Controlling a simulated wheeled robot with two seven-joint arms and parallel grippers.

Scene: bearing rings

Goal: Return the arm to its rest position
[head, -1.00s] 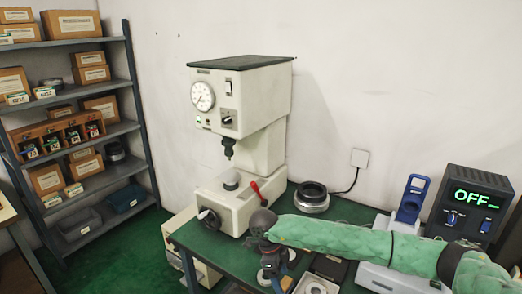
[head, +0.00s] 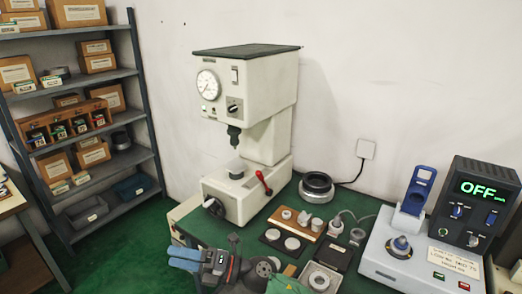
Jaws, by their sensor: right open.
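My right gripper (head: 178,258) shows at the bottom of the head view, low and at the table's front edge. Its blue fingers point left, and it is open with nothing seen between the fingers. The green-sleeved part of my right arm (head: 288,285) shows only at the bottom edge, and the rest is out of frame. My left gripper is not in view.
The green table (head: 208,236) carries a white press (head: 245,110), a dark ring stack (head: 316,187), a wooden tray (head: 285,225) with metal parts, and a heater-like station (head: 420,262) reading OFF. A shelf (head: 75,140) with boxes stands left.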

